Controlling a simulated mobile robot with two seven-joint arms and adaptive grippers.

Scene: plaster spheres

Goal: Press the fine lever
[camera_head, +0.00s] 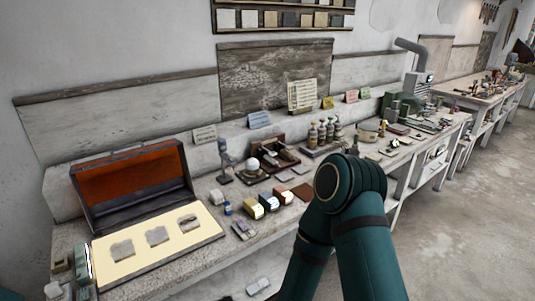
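I cannot make out a fine lever for certain in the head view. A green machine (397,106) with a grey bent pipe stands at the far end of the near bench, too small to show any levers. A small grey upright device (224,160) stands mid-bench, next to a white sphere (253,164) on a dark base. A teal arm of mine rises from the bottom, right of centre, bent at its elbow, and covers part of the bench's front edge. Neither of my grippers is in view.
An open case (206,243) with a red-brown lid lining and a cream panel holding grey pieces lies at the near left. Several small boxes (268,202), bottles (322,133) and a pot (368,131) crowd the bench. The floor (460,240) at right is clear.

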